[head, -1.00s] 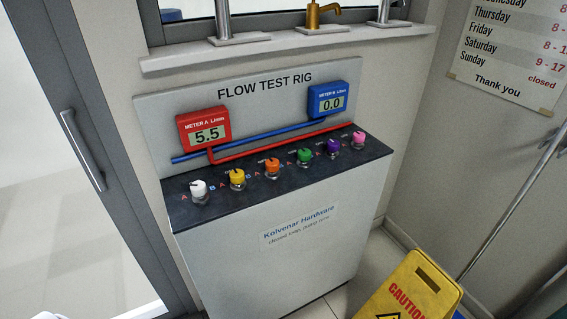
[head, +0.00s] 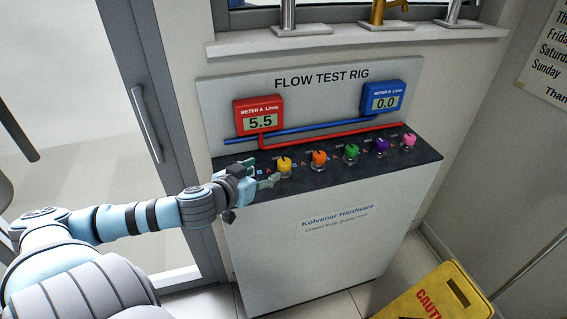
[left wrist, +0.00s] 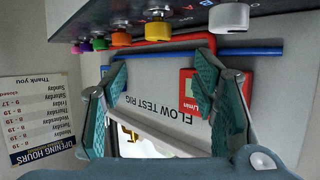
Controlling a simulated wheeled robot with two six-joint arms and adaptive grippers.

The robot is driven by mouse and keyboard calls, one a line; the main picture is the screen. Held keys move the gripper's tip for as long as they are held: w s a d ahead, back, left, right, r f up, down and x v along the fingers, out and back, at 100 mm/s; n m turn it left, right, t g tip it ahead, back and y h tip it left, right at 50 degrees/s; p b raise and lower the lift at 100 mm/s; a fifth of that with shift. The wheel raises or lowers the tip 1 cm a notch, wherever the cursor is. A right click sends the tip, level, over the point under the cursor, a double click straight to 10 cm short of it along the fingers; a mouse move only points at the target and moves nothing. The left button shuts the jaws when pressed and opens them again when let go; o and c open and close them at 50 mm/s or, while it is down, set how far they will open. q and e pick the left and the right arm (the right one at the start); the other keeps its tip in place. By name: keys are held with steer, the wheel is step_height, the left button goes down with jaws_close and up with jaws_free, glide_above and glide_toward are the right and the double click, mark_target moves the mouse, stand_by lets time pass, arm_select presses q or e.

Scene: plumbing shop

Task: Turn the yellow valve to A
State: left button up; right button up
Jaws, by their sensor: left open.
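The yellow valve (head: 284,164) stands on the dark counter of the flow test rig, between letters A and B. I cannot tell which letter its handle points at. It also shows in the upside-down left wrist view (left wrist: 158,30). My left gripper (head: 264,171) is open and empty, just left of the yellow valve at the counter's left end. In the left wrist view its two fingers (left wrist: 165,95) are spread with nothing between them. The white valve (left wrist: 228,17) is hidden behind my gripper in the head view. My right gripper is not in view.
Orange (head: 319,158), green (head: 351,151), purple (head: 382,146) and pink (head: 409,141) valves stand in a row to the right. Red meter A (head: 259,115) reads 5.5; blue meter B (head: 383,98) reads 0.0. A yellow caution sign (head: 435,295) stands at lower right.

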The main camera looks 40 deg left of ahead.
mark_target(284, 162)
arm_select(q)
steer(key=b+x, duration=0.2)
steer(key=x, duration=0.1)
steer(key=shift+w+f+b, duration=0.2)
steer(key=shift+f+b, duration=0.1)
steer(key=shift+f, duration=0.1)
steer(key=b+x, duration=0.2)
steer(key=x, duration=0.8)
steer(key=shift+d+r, duration=0.1)
steer(key=shift+r, duration=0.1)
steer(key=c, duration=1.2)
